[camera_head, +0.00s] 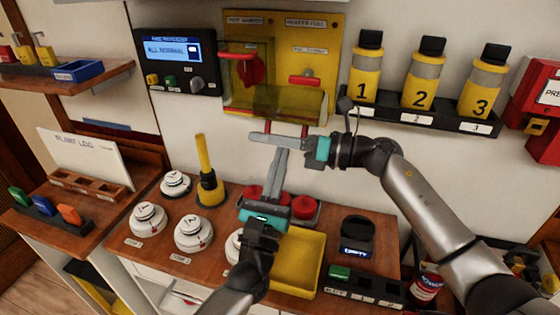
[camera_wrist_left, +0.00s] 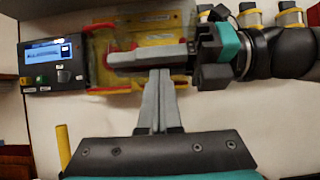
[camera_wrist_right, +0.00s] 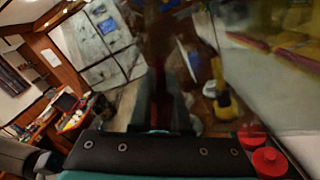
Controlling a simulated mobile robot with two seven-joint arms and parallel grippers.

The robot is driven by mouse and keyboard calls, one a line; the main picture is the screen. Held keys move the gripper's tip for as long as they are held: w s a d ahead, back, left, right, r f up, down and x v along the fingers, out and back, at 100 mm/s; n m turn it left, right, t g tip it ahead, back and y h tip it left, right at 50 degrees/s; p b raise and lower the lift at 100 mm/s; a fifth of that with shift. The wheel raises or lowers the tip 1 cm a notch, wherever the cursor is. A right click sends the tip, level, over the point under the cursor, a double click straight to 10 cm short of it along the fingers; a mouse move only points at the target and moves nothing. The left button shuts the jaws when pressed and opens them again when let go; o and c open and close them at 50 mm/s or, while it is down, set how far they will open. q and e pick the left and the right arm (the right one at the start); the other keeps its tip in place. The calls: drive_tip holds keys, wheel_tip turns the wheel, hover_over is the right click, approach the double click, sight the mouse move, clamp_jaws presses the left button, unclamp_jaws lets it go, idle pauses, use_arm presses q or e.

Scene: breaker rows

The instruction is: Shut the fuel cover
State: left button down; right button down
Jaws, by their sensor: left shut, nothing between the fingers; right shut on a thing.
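The yellow breaker panel (camera_head: 328,55) is on the wall. Its right half, labelled master fuel, has a red lever (camera_head: 305,79) in the open. A see-through yellow cover (camera_head: 290,103) hangs low and tilts outward from the panel's bottom; this looks like the fuel cover, open. My right gripper (camera_head: 252,138) lies across its front edge, shut, apparently on the cover's red handle (camera_head: 305,130), mostly hidden by the fingers. My left gripper (camera_head: 281,152) is shut and empty just below the right fingers; the left wrist view shows its fingers (camera_wrist_left: 160,75) too.
Another see-through cover (camera_head: 262,50) stands over a red knob at the panel's left half. A display box (camera_head: 172,48) is left of it. Yellow bottles (camera_head: 422,82) stand on a shelf at right. A yellow tray (camera_head: 318,262), red knobs (camera_head: 305,207) and white discs (camera_head: 193,232) fill the bench below.

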sight(294, 116)
idle(0.3)
drive_tip(key=shift+f, duration=0.1)
use_arm(q)
wheel_tip(294, 116, up, 2)
drive_tip(key=shift+w+r, duration=0.1)
drive_tip(key=shift+r, duration=0.05)
use_arm(e)
drive_tip(key=shift+s+f, duration=0.1)
drive_tip(key=shift+f, duration=0.1)
drive_tip(key=c, duration=0.9)
unclamp_jaws()
drive_tip(key=shift+f, duration=0.1)
drive_tip(key=shift+d, duration=0.1)
